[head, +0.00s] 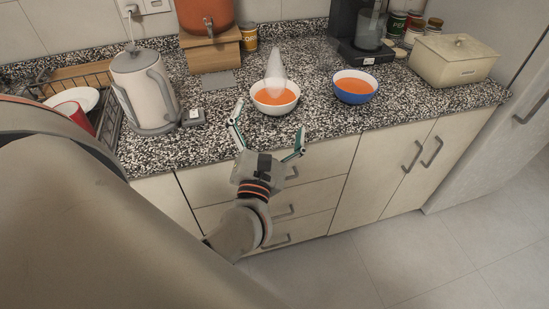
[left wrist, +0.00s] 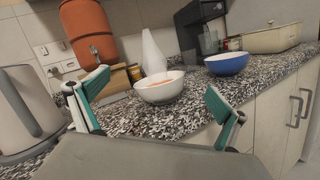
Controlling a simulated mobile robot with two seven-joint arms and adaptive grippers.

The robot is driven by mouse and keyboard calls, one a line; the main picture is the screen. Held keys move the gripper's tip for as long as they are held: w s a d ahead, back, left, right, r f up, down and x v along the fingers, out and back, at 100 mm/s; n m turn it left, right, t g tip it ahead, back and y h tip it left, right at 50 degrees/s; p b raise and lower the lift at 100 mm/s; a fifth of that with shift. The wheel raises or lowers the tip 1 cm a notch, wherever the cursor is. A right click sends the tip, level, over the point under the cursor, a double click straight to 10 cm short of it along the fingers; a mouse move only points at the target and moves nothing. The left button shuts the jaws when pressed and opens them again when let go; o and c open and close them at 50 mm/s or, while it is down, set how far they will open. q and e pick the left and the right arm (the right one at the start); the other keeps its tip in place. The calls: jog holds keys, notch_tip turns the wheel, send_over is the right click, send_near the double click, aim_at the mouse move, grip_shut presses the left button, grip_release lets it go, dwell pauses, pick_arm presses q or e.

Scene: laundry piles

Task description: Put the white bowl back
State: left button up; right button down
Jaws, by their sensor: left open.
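The white bowl (head: 275,106) stands upright on the speckled counter and holds orange soup, with pale steam above it. My left gripper (head: 268,128) is open and empty at the counter's front edge, with its fingers spread on the near side of the bowl. In the left wrist view the white bowl (left wrist: 159,90) sits ahead, between the two open fingers (left wrist: 158,98) and apart from them. My right gripper does not show.
A blue bowl (head: 354,89) with orange soup stands to the right of the white bowl. A kettle (head: 143,88) and dish rack (head: 108,125) are at the left. A cream box (head: 452,60), coffee machine (head: 362,35) and orange dispenser (head: 206,16) stand farther back or right.

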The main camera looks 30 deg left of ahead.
pick_arm(q)
jog(key=s+d+f+m+h, duration=0.2)
jog(key=d+f+m+h, duration=0.4)
jog(key=m, duration=0.7)
jog(key=s+d+f+m+h, duration=0.1)
jog(key=d+f+m+h, duration=0.55)
jog(key=m, duration=0.65)
jog(key=s+a+f+m+g+y, duration=0.1)
jog(key=s+f+m+g, duration=0.3)
jog(key=f, duration=0.7)
jog(key=s+a+f+m+g+y, duration=0.1)
jog(key=s+f+m+g, duration=0.3)
jog(key=f+m, duration=0.5)
notch_tip(320, 180, down, 3)
jog(key=s, duration=0.2)
jog(key=shift+s+r+m, duration=0.15)
jog(key=shift+s+m, duration=0.15)
